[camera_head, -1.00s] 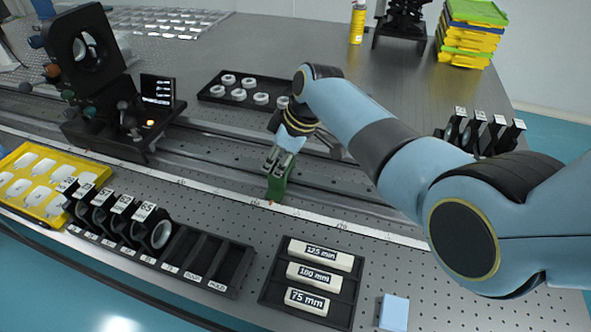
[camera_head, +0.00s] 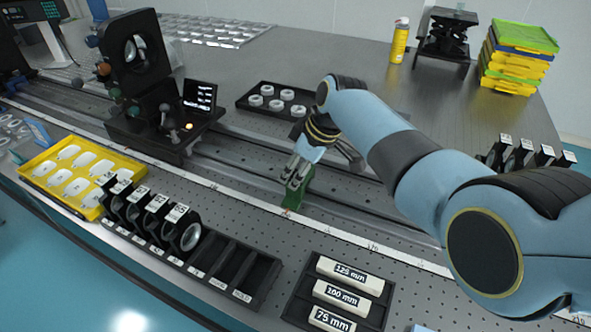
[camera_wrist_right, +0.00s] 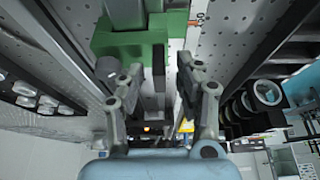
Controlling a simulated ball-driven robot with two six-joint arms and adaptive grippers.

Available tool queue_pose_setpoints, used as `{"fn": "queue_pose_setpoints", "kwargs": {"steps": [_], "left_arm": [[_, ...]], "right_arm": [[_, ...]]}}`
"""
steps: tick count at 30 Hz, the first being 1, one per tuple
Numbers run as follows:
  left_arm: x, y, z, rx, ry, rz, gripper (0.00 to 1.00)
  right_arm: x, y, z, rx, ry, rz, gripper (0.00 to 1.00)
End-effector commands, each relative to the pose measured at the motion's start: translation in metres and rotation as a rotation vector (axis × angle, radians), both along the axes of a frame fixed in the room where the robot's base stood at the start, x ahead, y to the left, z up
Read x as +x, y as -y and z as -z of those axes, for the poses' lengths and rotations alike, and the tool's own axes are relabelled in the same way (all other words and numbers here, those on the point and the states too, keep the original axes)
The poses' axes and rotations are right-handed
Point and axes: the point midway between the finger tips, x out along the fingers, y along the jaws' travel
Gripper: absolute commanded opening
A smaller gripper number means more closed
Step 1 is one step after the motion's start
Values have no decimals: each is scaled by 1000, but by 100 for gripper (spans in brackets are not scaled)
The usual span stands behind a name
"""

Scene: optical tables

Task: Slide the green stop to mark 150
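The green stop (camera_head: 299,192) stands on the rail beside the white scale strip (camera_head: 237,195), near a small orange-red mark. My right gripper (camera_head: 295,170) points down at the stop. In the wrist view its two fingers (camera_wrist_right: 160,75) are apart with a gap between them. I cannot tell whether they touch the stop. My left gripper is not in view.
Lens mounts sit in a black rack (camera_head: 232,265) in front, next to a yellow tray (camera_head: 45,152). A labelled-block holder (camera_head: 300,300) is at front right. A black instrument (camera_head: 150,125) stands on the rail at left. A ring tray (camera_head: 246,101) lies behind the rail.

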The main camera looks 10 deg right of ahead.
Motion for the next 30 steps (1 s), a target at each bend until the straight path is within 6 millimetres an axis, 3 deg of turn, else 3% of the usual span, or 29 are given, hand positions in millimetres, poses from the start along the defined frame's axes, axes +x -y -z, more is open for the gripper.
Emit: {"fn": "queue_pose_setpoints", "kwargs": {"steps": [10, 24, 30], "left_arm": [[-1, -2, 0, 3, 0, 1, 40], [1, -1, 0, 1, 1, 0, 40], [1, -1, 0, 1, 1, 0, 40]], "right_arm": [[-1, 4, -12, 0, 3, 1, 35], [-23, 32, -96, -1, 3, 1, 35], [-27, 36, -110, 0, 0, 0, 35]]}}
